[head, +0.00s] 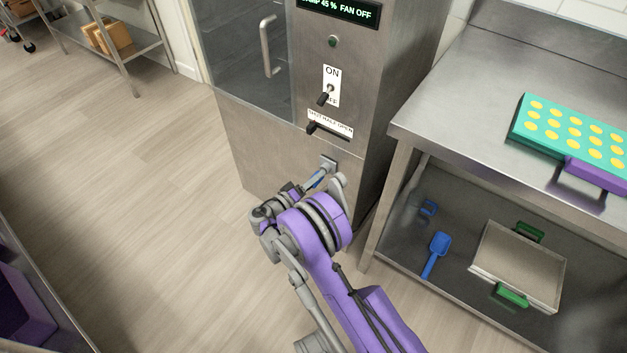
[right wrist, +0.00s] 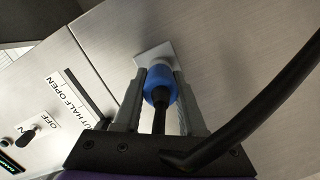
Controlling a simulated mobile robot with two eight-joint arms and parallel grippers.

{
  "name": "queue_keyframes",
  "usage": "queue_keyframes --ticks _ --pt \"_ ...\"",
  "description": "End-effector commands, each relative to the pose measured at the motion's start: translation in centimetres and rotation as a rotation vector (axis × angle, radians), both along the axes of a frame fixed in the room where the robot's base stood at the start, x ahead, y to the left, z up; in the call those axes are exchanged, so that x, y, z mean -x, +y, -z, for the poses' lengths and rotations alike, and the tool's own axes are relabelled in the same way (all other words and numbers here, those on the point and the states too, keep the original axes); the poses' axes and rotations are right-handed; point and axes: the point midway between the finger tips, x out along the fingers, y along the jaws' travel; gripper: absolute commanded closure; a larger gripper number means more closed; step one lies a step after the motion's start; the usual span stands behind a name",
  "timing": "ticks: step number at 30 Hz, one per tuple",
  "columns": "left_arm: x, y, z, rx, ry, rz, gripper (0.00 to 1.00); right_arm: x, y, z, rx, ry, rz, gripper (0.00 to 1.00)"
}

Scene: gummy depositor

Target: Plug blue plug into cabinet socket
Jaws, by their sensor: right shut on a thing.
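The blue plug (right wrist: 159,88) is between the fingers of my right gripper (right wrist: 160,85), which is shut on it; a black cable runs back from it. In the head view the right gripper (head: 318,178) is at the lower front of the steel cabinet (head: 280,150), mostly hidden by my own wrist. The light square cabinet socket (head: 328,162) is just beyond the gripper. In the right wrist view the socket plate (right wrist: 155,54) is directly in front of the plug's tip. I cannot tell how deep the plug sits in it. My left gripper is not in view.
Above the socket are an ON/OFF switch (head: 324,98), a SHUT/HALF OPEN lever (head: 313,127) and a glass door with a handle (head: 267,45). A steel table (head: 470,85) to the right holds a teal mould (head: 545,148). A blue scoop (head: 436,254) lies on its lower shelf.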

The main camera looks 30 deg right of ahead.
Motion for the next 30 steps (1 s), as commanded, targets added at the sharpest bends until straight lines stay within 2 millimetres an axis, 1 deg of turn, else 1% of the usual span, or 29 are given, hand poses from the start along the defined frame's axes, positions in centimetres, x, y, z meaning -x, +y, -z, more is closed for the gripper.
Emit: queue_keyframes --ticks 10,30 --pt "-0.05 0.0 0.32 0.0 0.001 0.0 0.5 -0.51 -1.13 0.01 0.0 0.0 -0.001 1.0" --pt "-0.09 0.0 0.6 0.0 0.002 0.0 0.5 -0.34 -0.71 -0.01 0.0 0.0 -0.001 1.0"
